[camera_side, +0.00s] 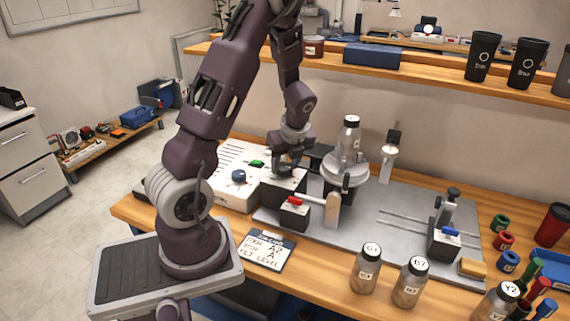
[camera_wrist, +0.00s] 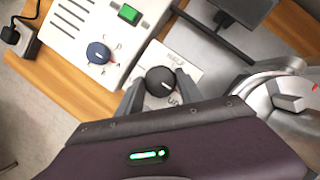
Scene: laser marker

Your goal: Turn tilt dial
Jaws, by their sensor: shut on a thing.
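The tilt dial is a round black knob (camera_wrist: 160,81) with a pale pointer line, on a light plate with printed marks in the wrist view. My gripper (camera_wrist: 158,88) has a finger on each side of the knob and is shut on it. In the side view, my gripper (camera_side: 291,166) reaches down to a block beside the white control box, and hides the knob there. A bottle (camera_side: 349,133) stands upright on the round tilt stage (camera_side: 347,173), just right of my gripper.
The white control box (camera_wrist: 77,35) carries a blue dial (camera_wrist: 98,53) and a green button (camera_wrist: 129,14). A red-topped block (camera_side: 295,211) stands in front of my gripper. Bottles and a job card (camera_side: 267,250) are at the bench front. The grey plate's middle (camera_side: 390,225) is mostly clear.

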